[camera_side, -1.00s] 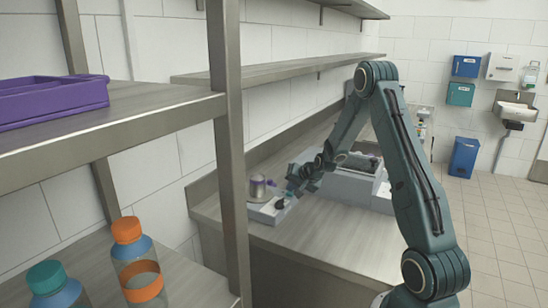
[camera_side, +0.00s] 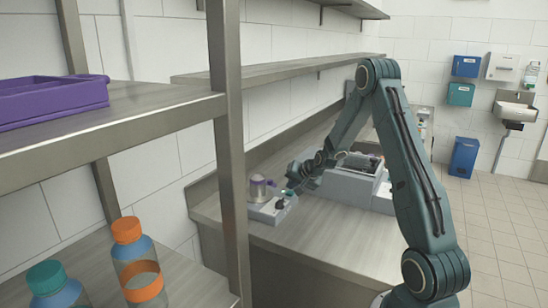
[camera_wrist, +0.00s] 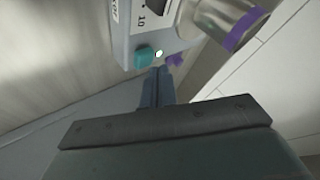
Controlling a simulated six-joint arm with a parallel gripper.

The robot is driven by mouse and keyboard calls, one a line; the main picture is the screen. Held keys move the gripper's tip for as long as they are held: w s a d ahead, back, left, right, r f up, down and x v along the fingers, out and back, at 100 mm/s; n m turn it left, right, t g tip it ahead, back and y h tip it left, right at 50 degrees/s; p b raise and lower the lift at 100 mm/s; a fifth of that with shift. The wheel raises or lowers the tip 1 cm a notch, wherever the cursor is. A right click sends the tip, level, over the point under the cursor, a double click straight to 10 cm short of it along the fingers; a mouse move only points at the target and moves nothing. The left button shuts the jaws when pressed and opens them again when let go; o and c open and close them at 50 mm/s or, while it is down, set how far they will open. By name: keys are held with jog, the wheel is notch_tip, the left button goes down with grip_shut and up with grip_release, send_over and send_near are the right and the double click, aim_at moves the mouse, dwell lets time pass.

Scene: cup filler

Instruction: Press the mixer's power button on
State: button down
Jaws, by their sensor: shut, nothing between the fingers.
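The mixer (camera_side: 271,214) is a small pale box on the bench, left of centre in the side view. In the wrist view its housing (camera_wrist: 120,28) fills the top middle, with a teal button (camera_wrist: 143,57) at its corner. My gripper (camera_side: 292,191) is shut and empty by the mixer's right end. In the wrist view its fingertips (camera_wrist: 158,72) are near the button; contact cannot be told.
A grey box-shaped unit (camera_side: 345,185) stands on the bench just right of my gripper. A wall shelf (camera_side: 290,68) runs above the bench. A metal rack in front holds a purple tray (camera_side: 50,100) and bottles (camera_side: 138,262). The front bench top is clear.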

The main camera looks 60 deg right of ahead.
aim_at(292, 194)
jog(key=shift+r, duration=0.15)
jog(key=shift+r, duration=2.9)
jog(key=s+a+r+n+y, duration=0.1)
jog(key=s+a+r+n, duration=0.1)
jog(key=a+r, duration=0.35)
jog(key=s+a+r+n+g, duration=0.1)
jog(key=s+a+r+n, duration=0.15)
jog(key=a, duration=0.65)
jog(key=s+a+r+n+y, duration=0.1)
jog(key=a+r+n, duration=0.2)
jog(key=a+r, duration=0.35)
jog(key=s+a+n+g+y, duration=0.1)
jog(key=s+a+n, duration=0.2)
jog(key=s+a, duration=0.4)
jog(key=s+a+n, duration=0.3)
jog(key=s+a, duration=0.4)
jog(key=s, duration=0.6)
jog(key=shift+s+f+g+y, duration=0.15)
jog(key=shift+f+g+y, duration=0.1)
jog(key=shift+g+y, duration=0.15)
